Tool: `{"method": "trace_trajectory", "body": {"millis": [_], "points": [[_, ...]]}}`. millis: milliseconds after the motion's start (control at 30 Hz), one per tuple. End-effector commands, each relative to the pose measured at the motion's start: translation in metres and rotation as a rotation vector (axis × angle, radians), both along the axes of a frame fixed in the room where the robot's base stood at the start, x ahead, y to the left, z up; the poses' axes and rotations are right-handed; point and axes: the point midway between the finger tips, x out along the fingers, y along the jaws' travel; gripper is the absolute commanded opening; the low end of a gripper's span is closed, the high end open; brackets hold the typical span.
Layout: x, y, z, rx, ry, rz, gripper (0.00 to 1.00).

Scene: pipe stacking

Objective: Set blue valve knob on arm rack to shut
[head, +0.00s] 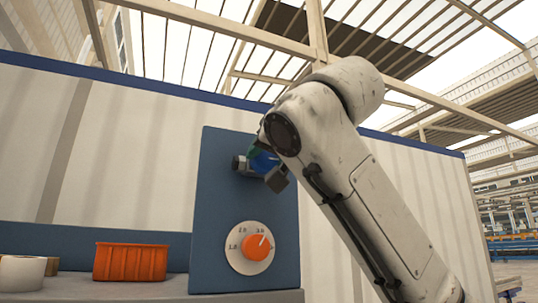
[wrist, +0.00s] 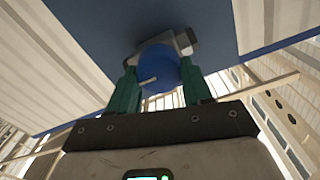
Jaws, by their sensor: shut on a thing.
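The blue valve knob (wrist: 158,66) sits between the two green fingers of my gripper (wrist: 162,92) in the wrist view. A pale line marks the knob's face. Behind it a grey metal valve body (wrist: 187,40) is fixed to the blue panel (head: 217,205). My gripper is shut on the knob. My arm hides part of the knob, and which setting it stands at cannot be told.
Below the valve, the panel carries an orange dial (head: 257,247) on a white scale plate. An orange bin (head: 131,262) and white rolls (head: 22,272) stand on the grey shelf (head: 150,287) at the left. A white ribbed wall (head: 120,150) stands behind the panel.

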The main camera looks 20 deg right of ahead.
Motion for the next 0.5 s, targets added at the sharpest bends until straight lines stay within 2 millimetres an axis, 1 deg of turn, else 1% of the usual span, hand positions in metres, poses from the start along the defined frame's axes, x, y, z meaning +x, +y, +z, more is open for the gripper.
{"method": "trace_trajectory", "body": {"millis": [267,500], "points": [[0.0014,0.0006,-0.0021,0.109,0.001,0.002,0.19],[0.002,0.0007,-0.0031,0.305,0.004,0.004,0.19]]}}
